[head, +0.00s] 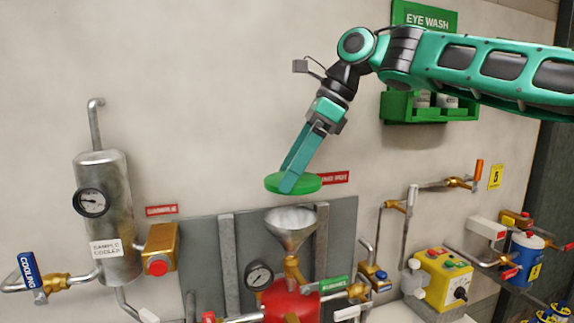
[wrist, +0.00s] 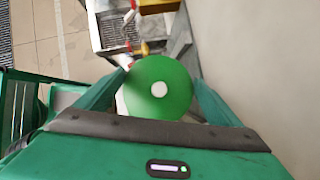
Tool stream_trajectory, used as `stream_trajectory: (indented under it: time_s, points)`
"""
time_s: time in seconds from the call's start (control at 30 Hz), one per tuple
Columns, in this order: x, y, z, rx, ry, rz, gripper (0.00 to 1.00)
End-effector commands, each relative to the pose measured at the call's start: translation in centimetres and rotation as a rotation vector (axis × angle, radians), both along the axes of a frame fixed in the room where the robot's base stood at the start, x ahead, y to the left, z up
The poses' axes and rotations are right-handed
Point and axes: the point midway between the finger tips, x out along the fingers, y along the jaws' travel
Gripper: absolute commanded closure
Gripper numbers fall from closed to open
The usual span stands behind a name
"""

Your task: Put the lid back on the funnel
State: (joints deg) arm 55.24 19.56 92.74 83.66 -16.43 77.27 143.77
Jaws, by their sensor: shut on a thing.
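The lid (head: 309,182) is a flat green disc held in the air above the funnel. It also fills the middle of the wrist view (wrist: 158,105), with a pale round spot at its centre. My gripper (head: 288,186) points downward and is shut on the lid; its two fingers flank the lid in the wrist view (wrist: 160,85). The funnel (head: 291,228) is a grey metal cone with its mouth open, on a brass fitting above a red pot (head: 290,300). A clear gap shows between lid and funnel. I cannot make out the funnel in the wrist view.
A pressure gauge (head: 259,275) stands left of the funnel's neck. A steel cylinder (head: 108,220) with pipes is at the left. A yellow control box (head: 446,278) and valves are at the right. A green eye wash shelf (head: 428,107) hangs behind my arm.

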Motion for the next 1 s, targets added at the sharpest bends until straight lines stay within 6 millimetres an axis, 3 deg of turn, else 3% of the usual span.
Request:
stream_trajectory:
  time_s: [1.0]
  points:
    - [-0.2,0.6,-6.3,-0.001,0.001,0.009,0.34]
